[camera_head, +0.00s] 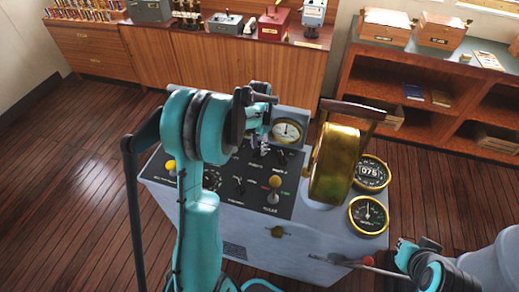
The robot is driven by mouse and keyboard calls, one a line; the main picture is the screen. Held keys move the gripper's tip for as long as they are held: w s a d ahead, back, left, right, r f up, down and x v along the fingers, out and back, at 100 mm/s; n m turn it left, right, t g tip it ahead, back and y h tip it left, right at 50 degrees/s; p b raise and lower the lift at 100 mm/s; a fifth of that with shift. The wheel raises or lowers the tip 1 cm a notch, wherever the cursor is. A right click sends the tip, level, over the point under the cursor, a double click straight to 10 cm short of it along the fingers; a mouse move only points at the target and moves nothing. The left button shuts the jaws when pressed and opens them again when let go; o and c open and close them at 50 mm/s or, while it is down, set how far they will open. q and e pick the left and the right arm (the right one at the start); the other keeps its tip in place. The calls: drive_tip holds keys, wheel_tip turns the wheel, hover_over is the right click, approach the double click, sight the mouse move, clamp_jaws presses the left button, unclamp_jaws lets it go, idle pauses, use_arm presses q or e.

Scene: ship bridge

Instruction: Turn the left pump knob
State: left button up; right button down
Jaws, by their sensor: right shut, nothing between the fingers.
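A grey control console (290,250) stands in the middle with a black panel (225,190) on its sloped top. Small dark knobs sit on the panel, one (240,187) in the middle and another (282,158) near the back edge. The labels are too small to read, so I cannot tell which is the left pump knob. My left gripper (263,147) is over the panel's back part, close to the knobs there; my arm hides part of the panel. I cannot tell whether it touches a knob. My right gripper (345,262) is shut and empty, low by the console's front right.
Wooden cabinets (230,62) and shelves (400,120) line the back. The floor on the left is clear.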

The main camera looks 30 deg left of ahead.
use_arm(q)
drive_tip(key=shift+f, duration=0.75)
clamp_jaws()
drive_tip(key=shift+n, duration=0.5)
drive_tip(key=n+b, duration=0.1)
drive_tip(key=n, duration=0.3)
drive_tip(key=shift+n, duration=0.4)
drive_tip(key=n+b, duration=0.1)
drive_tip(key=n, duration=0.5)
drive_tip(key=shift+n, duration=0.3)
